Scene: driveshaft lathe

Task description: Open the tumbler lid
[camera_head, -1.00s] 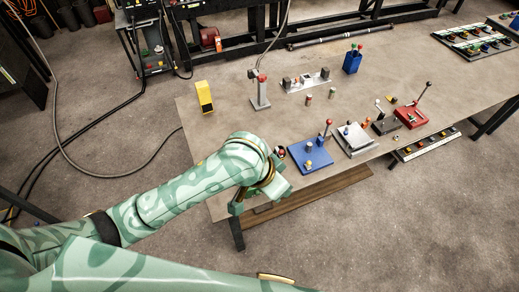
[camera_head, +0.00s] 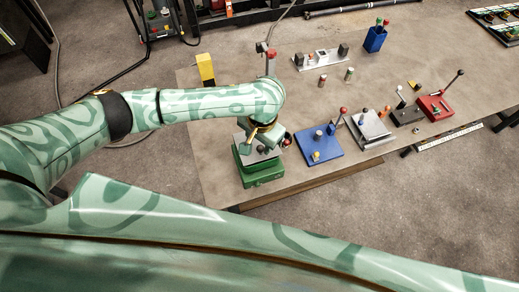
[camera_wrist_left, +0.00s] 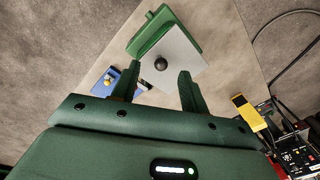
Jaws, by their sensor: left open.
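The tumbler looks to be a green box (camera_head: 262,174) near the front left edge of the table. It has a flat grey lid (camera_head: 254,153) on top, in place as far as I can see. In the left wrist view, the green box (camera_wrist_left: 150,32) and grey lid (camera_wrist_left: 185,62) show a round black knob (camera_wrist_left: 160,64) on the lid. My left gripper (camera_head: 262,135) is above the lid, partly hiding it. In the left wrist view, my left gripper (camera_wrist_left: 158,72) is open, with the knob appearing between its fingertips. I cannot tell whether they touch. My right gripper is not in view.
A blue plate (camera_head: 319,147) with small parts stands just right of the green box. A yellow block (camera_head: 205,69) and a red-topped post (camera_head: 271,62) stand behind my left arm. A grey fixture (camera_head: 370,128) and red lever device (camera_head: 434,107) are farther right.

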